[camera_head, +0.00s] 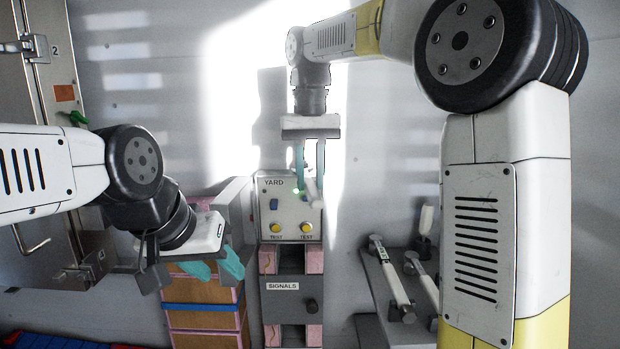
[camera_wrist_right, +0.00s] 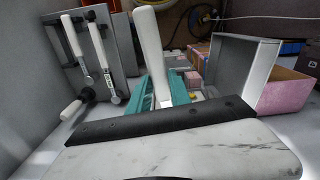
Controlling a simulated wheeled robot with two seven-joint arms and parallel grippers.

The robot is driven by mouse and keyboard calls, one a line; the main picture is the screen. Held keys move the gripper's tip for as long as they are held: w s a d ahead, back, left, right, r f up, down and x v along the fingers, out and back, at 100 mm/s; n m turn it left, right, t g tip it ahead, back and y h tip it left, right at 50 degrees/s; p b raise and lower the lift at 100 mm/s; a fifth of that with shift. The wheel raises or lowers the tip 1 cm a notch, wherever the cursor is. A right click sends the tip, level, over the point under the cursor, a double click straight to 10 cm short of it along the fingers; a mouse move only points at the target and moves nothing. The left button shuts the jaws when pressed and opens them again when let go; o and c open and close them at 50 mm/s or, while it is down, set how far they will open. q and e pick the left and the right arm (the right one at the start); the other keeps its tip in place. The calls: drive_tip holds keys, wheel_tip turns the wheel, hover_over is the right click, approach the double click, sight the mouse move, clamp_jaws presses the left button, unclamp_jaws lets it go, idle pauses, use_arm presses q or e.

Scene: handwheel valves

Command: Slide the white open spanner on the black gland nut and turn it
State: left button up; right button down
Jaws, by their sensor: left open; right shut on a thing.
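My right gripper (camera_head: 309,180) hangs fingers-down in front of the YARD panel in the head view. It is shut on a white-handled tool, apparently the white open spanner (camera_head: 313,190). In the right wrist view the white handle (camera_wrist_right: 148,48) stands up between the teal fingers of the right gripper (camera_wrist_right: 165,92). The spanner's jaw end is hidden there and cannot be made out in the head view. My left gripper (camera_head: 217,266) is open and empty at lower left, by the wooden boxes. I cannot make out the black gland nut in either view.
The YARD control box (camera_head: 290,208) with yellow buttons stands above a grey SIGNALS drawer (camera_head: 285,299). A grey rack (camera_head: 375,290) at right carries white-handled tools (camera_head: 393,279). Stacked boxes (camera_head: 205,318) stand left of the drawer. A metal cabinet (camera_head: 40,190) is at far left.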

drive_tip(key=shift+w+a, duration=0.15)
drive_tip(key=shift+w, duration=0.85)
drive_tip(key=shift+m, duration=0.8)
drive_tip(key=shift+s+a, duration=0.35)
drive_tip(key=shift+s, duration=0.4)
drive_tip(key=shift+s+a, duration=0.35)
drive_tip(key=shift+s, duration=0.4)
drive_tip(key=shift+s+a, duration=0.35)
drive_tip(key=shift+s, duration=0.5)
drive_tip(key=shift+s, duration=2.4)
